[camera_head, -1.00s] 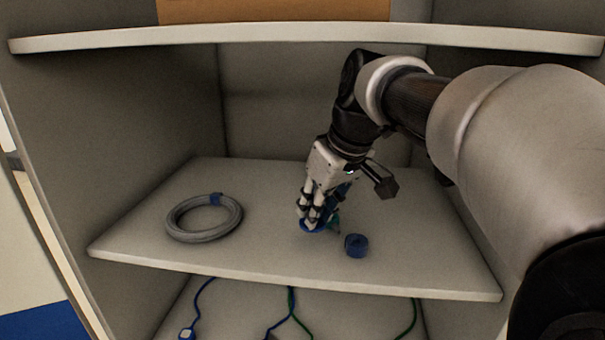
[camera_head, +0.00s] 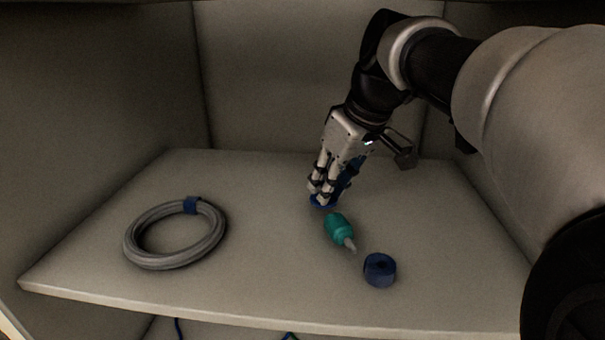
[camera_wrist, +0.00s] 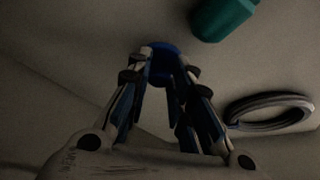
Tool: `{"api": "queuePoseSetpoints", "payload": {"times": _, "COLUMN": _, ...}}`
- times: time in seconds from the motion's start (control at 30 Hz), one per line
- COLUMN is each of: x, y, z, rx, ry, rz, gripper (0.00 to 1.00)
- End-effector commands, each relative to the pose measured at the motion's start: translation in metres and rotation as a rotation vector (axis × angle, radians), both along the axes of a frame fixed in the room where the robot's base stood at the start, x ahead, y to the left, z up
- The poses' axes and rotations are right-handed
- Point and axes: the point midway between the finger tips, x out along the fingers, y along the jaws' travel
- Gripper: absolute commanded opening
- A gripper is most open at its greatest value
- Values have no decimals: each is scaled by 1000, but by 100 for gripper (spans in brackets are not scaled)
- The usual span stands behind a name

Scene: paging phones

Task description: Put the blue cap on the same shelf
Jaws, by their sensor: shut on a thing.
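The blue cap (camera_head: 322,202) is between the fingertips of my gripper (camera_head: 324,192), low over the shelf (camera_head: 270,190), toward its back. I cannot tell whether the cap touches the shelf. My gripper points down and is shut on the cap. In the wrist view the cap (camera_wrist: 163,66) shows as a dark blue shape between the two fingertips (camera_wrist: 162,62). The fingers hide part of it.
A teal bottle (camera_head: 338,228) with a pale nozzle lies just in front of my gripper. A dark blue tape roll (camera_head: 380,271) stands nearer the front edge. A grey cable coil (camera_head: 172,262) lies at the left. Walls enclose the sides and back.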

Motion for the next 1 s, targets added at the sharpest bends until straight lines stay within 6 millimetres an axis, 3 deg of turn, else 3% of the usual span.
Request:
{"api": "queuePoseSetpoints", "payload": {"times": 0.03, "x": -1, "y": -2, "z": -11, "rx": 0, "ry": 0, "rz": -1, "gripper": 4}}
{"api": "queuePoseSetpoints", "payload": {"times": 0.1, "x": -2, "y": -3, "z": -14, "rx": 0, "ry": 0, "rz": 0, "gripper": 4}}
{"api": "queuePoseSetpoints", "payload": {"times": 0.47, "x": -2, "y": -3, "z": -14, "rx": 0, "ry": 0, "rz": 2, "gripper": 4}}
{"api": "queuePoseSetpoints", "payload": {"times": 0.5, "x": -2, "y": -3, "z": -15, "rx": 0, "ry": 0, "rz": 2, "gripper": 21}}
{"api": "queuePoseSetpoints", "payload": {"times": 0.8, "x": -2, "y": -3, "z": -14, "rx": 0, "ry": 0, "rz": 2, "gripper": 40}}
{"api": "queuePoseSetpoints", "payload": {"times": 1.0, "x": -2, "y": -3, "z": -14, "rx": 0, "ry": 0, "rz": 2, "gripper": 40}}
